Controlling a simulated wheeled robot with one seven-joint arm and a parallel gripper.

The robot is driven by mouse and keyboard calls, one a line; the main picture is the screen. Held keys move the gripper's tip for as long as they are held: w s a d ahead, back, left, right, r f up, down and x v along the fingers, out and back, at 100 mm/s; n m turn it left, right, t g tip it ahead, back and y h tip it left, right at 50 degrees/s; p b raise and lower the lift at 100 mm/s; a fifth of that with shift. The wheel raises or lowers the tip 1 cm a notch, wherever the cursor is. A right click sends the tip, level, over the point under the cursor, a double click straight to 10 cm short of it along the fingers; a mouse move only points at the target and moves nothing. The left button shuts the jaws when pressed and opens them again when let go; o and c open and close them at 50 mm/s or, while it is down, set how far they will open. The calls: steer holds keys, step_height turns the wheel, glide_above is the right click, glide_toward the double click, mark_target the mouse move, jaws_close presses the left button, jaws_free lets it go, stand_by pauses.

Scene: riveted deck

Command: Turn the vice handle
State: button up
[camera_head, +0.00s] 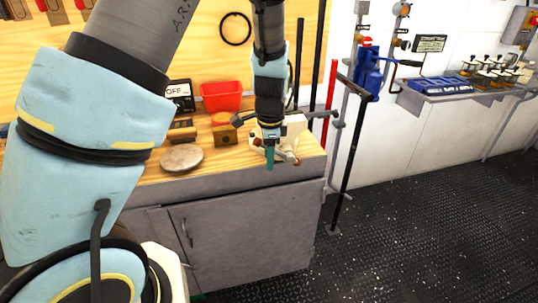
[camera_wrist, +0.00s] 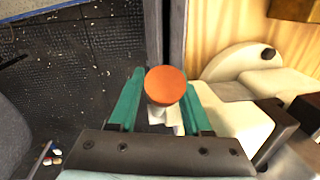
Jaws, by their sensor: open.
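The vice is a cream body (camera_head: 293,127) at the right front corner of the bench, partly hidden behind my arm. In the wrist view its cream body (camera_wrist: 240,122) lies right of my fingers. The vice handle shows an orange round end (camera_wrist: 172,86) on a pale stem, between my two teal fingers in the picture. My gripper (camera_wrist: 163,78) is open, its fingers spread to either side of that end; contact cannot be made out. In the head view my gripper (camera_head: 269,160) points down in front of the vice, and the handle is mostly hidden.
The wooden bench (camera_head: 225,168) also carries a round grey disc (camera_head: 182,157), a red bin (camera_head: 222,96), a wooden block (camera_head: 224,135) and an OFF sign (camera_head: 180,95). A blue device on a stand (camera_head: 368,72) is to the right. The dark deck (camera_head: 420,220) is clear.

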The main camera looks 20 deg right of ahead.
steer(key=shift+f, duration=0.1)
jaws_close()
stand_by(0.3)
stand_by(1.1)
